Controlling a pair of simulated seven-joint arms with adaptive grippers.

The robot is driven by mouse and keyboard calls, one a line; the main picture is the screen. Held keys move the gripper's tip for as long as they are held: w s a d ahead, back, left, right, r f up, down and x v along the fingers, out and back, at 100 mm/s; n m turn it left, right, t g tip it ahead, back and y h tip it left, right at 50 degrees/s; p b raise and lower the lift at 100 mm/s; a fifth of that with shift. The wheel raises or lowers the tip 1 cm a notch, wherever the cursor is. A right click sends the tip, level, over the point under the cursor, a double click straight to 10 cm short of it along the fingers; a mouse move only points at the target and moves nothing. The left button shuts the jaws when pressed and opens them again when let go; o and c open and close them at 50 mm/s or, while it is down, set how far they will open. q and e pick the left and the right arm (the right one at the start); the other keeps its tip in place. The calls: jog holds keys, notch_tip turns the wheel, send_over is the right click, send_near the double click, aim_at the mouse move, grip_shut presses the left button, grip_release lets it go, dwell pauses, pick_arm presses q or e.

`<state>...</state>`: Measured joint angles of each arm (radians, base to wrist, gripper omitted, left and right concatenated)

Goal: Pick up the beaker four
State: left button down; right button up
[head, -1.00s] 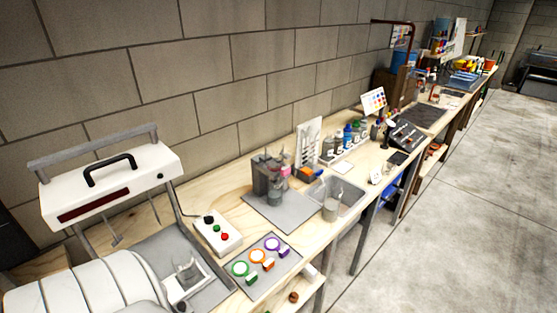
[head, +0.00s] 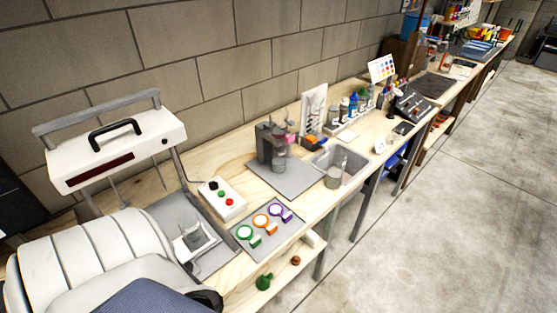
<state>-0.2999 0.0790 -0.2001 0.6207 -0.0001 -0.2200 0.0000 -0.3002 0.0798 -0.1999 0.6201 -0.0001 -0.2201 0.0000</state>
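Three clear beaker-like vessels show in the head view, and I cannot read any number on them. One beaker (head: 193,238) stands on a small white plate under the white machine at the left. One (head: 278,161) stands at the dark grey stand on the grey mat. I cannot tell which is beaker four. Neither of my grippers is in view.
A white machine (head: 118,150) with a black handle stands at the left. A button box (head: 221,200) and a grey mat with coloured rings (head: 268,228) lie on the bench. A white ribbed, chair-like shape (head: 85,250) fills the lower left. Concrete floor (head: 450,230) is clear at right.

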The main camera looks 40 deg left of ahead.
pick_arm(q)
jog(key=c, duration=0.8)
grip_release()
